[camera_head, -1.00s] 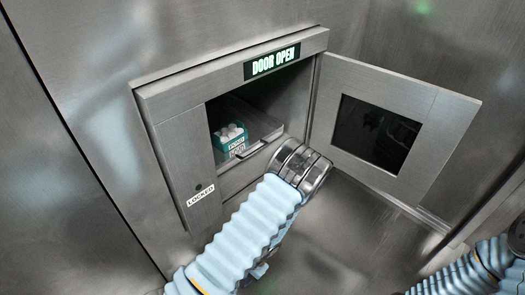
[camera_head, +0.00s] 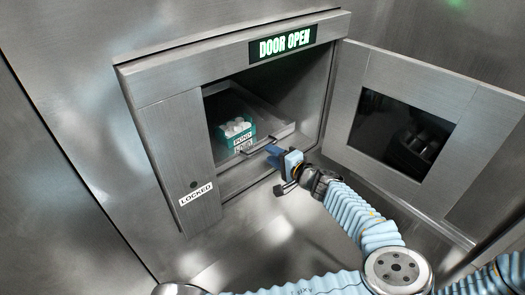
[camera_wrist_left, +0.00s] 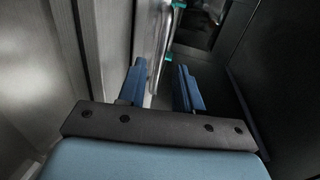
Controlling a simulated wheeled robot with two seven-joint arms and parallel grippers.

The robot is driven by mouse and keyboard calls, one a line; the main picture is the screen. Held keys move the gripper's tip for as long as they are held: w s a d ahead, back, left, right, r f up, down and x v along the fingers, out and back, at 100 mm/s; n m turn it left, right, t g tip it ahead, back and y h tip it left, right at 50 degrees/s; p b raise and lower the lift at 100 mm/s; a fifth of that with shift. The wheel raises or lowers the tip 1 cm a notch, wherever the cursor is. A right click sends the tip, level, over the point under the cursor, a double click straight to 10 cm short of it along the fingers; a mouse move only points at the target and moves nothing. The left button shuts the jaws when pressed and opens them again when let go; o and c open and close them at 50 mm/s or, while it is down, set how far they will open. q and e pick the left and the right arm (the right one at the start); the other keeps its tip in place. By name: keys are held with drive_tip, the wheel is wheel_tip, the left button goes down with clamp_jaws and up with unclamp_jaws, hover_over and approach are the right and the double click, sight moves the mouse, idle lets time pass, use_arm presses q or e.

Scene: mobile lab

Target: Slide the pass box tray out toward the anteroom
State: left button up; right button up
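The pass box tray (camera_head: 268,116) is inside the open pass box and carries a teal box of white-capped items (camera_head: 235,136). A bar handle (camera_head: 258,147) runs along the tray's front edge. My left gripper (camera_head: 274,157) is just in front of the handle's right part, its blue fingers pointing at the opening. In the left wrist view the two blue fingers (camera_wrist_left: 160,85) are apart with nothing clamped between them. A pale metal bar (camera_wrist_left: 164,35) with teal bits shows beyond the gap. Whether the fingers touch the handle cannot be told. My right gripper is out of view.
The pass box door (camera_head: 425,125) with its dark window stands swung open to the right. A lit sign (camera_head: 283,43) above reads DOOR OPEN. A label (camera_head: 196,194) on the left panel reads LOCKED. Bare metal wall surrounds the box.

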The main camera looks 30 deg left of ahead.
sight(262, 148)
use_arm(q)
drive_tip(key=x, duration=0.5)
drive_tip(key=shift+w+a+f, duration=0.1)
drive_tip(key=shift+a, duration=0.2)
clamp_jaws()
